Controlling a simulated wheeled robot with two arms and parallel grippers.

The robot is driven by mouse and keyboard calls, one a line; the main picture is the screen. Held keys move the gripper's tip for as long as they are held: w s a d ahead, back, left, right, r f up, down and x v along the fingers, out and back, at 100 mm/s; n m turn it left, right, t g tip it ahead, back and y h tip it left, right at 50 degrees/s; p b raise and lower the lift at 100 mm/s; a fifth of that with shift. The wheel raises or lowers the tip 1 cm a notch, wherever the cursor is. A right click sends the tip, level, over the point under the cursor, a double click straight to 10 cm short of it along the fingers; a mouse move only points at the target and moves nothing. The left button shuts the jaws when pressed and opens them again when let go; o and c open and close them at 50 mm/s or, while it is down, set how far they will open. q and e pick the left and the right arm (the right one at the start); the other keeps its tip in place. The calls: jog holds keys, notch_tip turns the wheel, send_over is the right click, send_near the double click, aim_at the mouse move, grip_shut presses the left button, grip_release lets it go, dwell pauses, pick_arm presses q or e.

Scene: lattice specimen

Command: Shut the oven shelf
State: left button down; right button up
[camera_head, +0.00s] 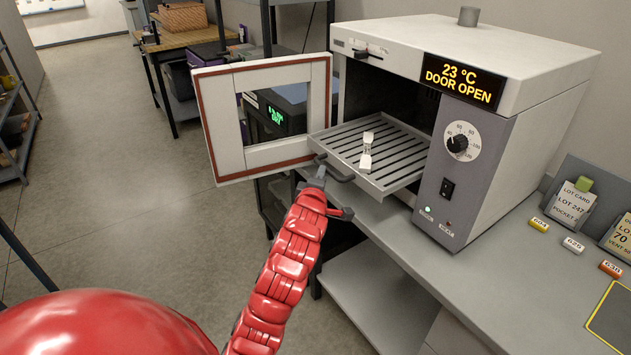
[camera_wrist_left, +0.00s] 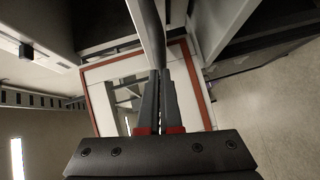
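The oven (camera_head: 500,45) stands on the bench with its white, red-edged door (camera_head: 222,120) swung open to the left. Its display reads 23 °C, DOOR OPEN. The slatted shelf (camera_head: 398,172) is pulled partly out of the chamber. A small white specimen (camera_head: 367,150) lies on it. The dark shelf handle (camera_head: 342,177) is at its front edge. My left gripper (camera_head: 319,171) is at the left end of this handle. In the left wrist view its fingers (camera_wrist_left: 161,85) are close together on the dark handle bar (camera_wrist_left: 147,30). My right gripper is not in view.
The open door stands just left of the shelf and gripper; it also shows in the left wrist view (camera_wrist_left: 97,75). The floor (camera_head: 110,170) at left is clear.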

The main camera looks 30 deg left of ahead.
aim_at(366, 158)
pick_arm(q)
jog(key=w+d+b, duration=0.2)
jog(key=w+b, duration=0.1)
jog(key=w, duration=0.1)
jog(key=w+d+b, duration=0.2)
jog(key=w+b, duration=0.2)
jog(key=w, duration=0.1)
jog(key=w+d+b, duration=0.2)
jog(key=w+b, duration=0.2)
jog(key=w, duration=0.1)
jog(key=shift+f, duration=0.35)
jog(key=shift+w+d+r+b, duration=0.15)
jog(key=shift+w+b, duration=0.05)
jog(key=shift+w, duration=0.15)
jog(key=shift+w+d+r+b, duration=0.1)
jog(key=shift+w+b, duration=0.05)
jog(key=shift+w, duration=0.2)
